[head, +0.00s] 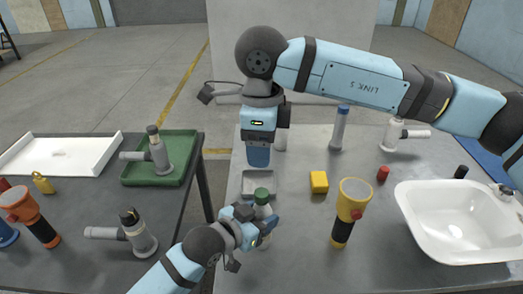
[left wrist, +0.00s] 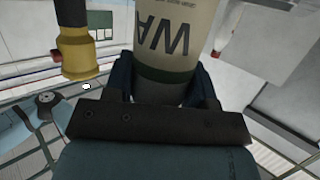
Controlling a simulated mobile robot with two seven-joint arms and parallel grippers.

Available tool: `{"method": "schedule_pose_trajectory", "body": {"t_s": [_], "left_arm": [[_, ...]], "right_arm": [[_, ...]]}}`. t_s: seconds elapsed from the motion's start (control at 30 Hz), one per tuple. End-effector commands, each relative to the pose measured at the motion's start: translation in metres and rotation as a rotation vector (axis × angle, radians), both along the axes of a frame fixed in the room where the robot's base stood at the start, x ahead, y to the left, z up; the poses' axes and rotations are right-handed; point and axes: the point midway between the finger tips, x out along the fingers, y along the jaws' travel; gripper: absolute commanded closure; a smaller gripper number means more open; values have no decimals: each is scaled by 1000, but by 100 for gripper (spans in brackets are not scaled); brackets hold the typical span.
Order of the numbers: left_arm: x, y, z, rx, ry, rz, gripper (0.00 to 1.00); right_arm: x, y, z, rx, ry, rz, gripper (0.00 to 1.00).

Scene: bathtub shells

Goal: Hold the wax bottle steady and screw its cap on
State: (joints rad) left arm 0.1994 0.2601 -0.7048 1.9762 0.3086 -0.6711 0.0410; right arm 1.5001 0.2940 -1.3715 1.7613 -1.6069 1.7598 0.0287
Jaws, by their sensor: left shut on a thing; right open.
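The wax bottle (head: 264,211) stands upright near the front left of the right-hand table, pale with a green cap (head: 262,193) on its top; how tightly it sits I cannot tell. My left gripper (head: 262,222) is shut around the bottle's lower body. In the left wrist view the bottle (left wrist: 185,40) shows large dark letters and a green band between the fingers (left wrist: 165,85); its cap is out of that view. My right gripper (head: 258,157) is open, pointing down above and behind the bottle, apart from the cap.
A small grey tray (head: 249,190) lies behind the bottle. A yellow block (head: 319,182) and a yellow-headed torch (head: 344,215) are to its right, then a white basin (head: 420,225). The left table (head: 75,215) holds bottles and torches; a gap separates the tables.

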Motion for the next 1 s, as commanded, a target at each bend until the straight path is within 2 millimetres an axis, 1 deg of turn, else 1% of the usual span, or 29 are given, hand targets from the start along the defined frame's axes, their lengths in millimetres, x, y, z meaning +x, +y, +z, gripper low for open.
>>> {"method": "schedule_pose_trajectory", "body": {"t_s": [0.13,0.17,0.2,0.27,0.3,0.53,0.67,0.77,1.0], "left_arm": [[0,0,0,0,0,0,100],[0,0,0,0,0,0,45],[0,0,0,0,0,0,35],[0,0,0,0,0,0,22],[0,0,0,0,0,0,19],[0,0,0,0,0,0,19],[-5,5,2,1,1,0,19],[-15,16,6,2,1,1,19],[-53,53,23,3,1,1,19]], "right_arm": [[0,0,0,0,0,0,39],[0,0,0,0,0,0,39],[0,0,0,0,0,0,39],[0,0,0,0,0,0,39],[0,0,0,0,0,0,39],[0,0,0,0,0,0,39],[0,0,1,0,0,0,39],[0,0,3,0,0,0,39],[0,0,8,0,0,0,39]]}}
